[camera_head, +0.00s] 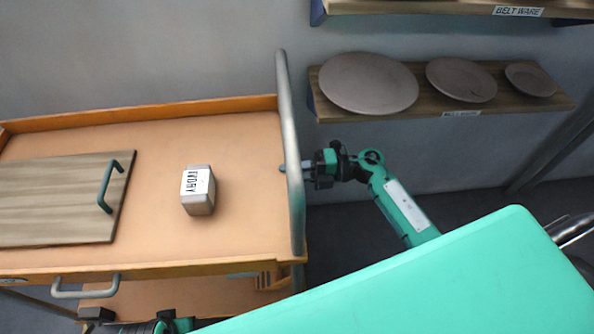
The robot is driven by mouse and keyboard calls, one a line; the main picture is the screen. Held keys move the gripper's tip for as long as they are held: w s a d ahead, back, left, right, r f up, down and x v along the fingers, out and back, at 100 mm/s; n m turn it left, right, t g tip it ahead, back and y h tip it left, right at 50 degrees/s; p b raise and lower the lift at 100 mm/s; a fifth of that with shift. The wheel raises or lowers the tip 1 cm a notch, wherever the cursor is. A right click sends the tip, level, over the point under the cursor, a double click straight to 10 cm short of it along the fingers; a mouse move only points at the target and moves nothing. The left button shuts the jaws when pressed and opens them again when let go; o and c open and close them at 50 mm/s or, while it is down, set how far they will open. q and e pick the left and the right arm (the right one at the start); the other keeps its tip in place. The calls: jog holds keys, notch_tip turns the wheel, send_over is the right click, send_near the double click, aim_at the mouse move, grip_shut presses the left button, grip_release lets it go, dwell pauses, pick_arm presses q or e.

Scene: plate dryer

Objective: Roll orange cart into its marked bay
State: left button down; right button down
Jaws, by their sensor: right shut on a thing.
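The orange cart (236,132) fills the left of the head view, with a tan top, an orange rim and a lower shelf. A grey upright handle bar (285,105) stands at its right end. My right gripper (297,168) reaches in from the right and is shut on this bar. My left gripper (92,313) is at the bottom left, close to a grey pull handle (85,292) on the cart's front side. Its fingers are too unclear to tell whether they are open or touching. No marked bay shows in this view.
On the cart top lie a wooden board (50,200) with a teal handle and a small grey block (199,204) labelled "IVORY". A wall shelf (440,108) with three plates is at upper right, below another shelf (420,6). Dark floor shows beneath.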

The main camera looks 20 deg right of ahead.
pick_arm(q)
jog(key=shift+f, duration=0.25)
pick_arm(e)
jog(key=shift+s+f, duration=0.1)
jog(key=shift+f, duration=0.2)
